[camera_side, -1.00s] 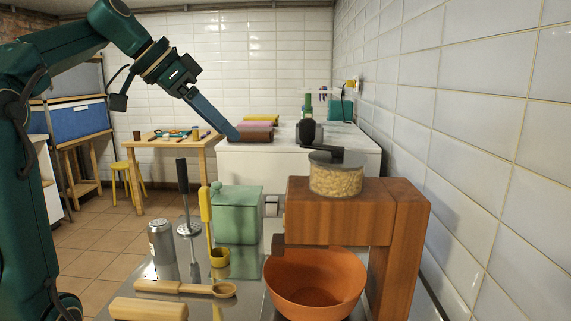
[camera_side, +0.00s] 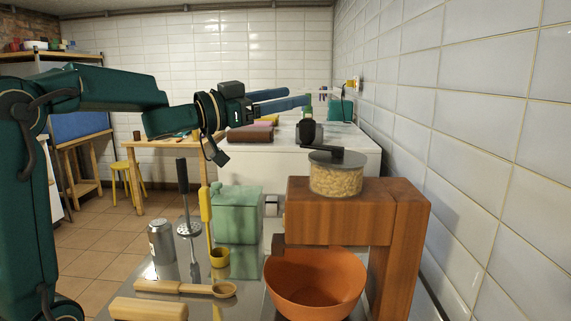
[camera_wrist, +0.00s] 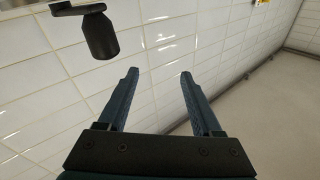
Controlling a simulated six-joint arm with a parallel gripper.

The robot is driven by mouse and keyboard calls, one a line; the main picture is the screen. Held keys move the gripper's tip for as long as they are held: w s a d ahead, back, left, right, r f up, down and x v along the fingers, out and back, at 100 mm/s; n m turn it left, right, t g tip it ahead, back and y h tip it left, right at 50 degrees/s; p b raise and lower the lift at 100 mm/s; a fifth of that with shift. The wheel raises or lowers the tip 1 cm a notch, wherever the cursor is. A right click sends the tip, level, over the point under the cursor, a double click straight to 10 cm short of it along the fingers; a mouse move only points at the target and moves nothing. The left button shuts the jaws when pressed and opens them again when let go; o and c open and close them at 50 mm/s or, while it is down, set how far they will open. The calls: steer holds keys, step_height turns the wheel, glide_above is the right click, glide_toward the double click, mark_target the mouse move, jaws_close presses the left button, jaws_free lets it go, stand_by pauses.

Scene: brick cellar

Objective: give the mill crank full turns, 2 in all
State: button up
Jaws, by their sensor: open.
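The wooden mill (camera_side: 340,212) stands on the metal counter, with a clear hopper of grain (camera_side: 335,178) on top. Its black crank arm (camera_side: 331,152) lies over the hopper and carries an upright dark knob (camera_side: 308,131) at its left end. In the wrist view the knob (camera_wrist: 100,36) is at the upper left, outside the fingers. My gripper (camera_side: 298,98) is open and empty, its blue fingers pointing right at about the height of the knob's top or higher. The fingers also show in the wrist view (camera_wrist: 158,76), apart with nothing between them.
An orange bowl (camera_side: 314,285) sits under the mill's spout. A green canister (camera_side: 237,215), a metal shaker (camera_side: 161,242), a masher (camera_side: 188,227) and wooden utensils stand or lie to the left. The tiled wall (camera_side: 490,150) bounds the right side.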

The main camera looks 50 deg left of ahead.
mark_target(300, 126)
steer(key=d+f+g+h, duration=0.1)
steer(key=d+f+h, duration=0.1)
steer(key=d+f, duration=0.1)
steer(key=s+d+f+g+h, duration=0.1)
steer(key=d, duration=0.1)
steer(key=shift+f+m+g+h, duration=0.2)
steer(key=shift+m+g+h, duration=0.1)
steer(key=shift+x, duration=2.3)
steer(key=shift+a, duration=0.1)
jaws_close()
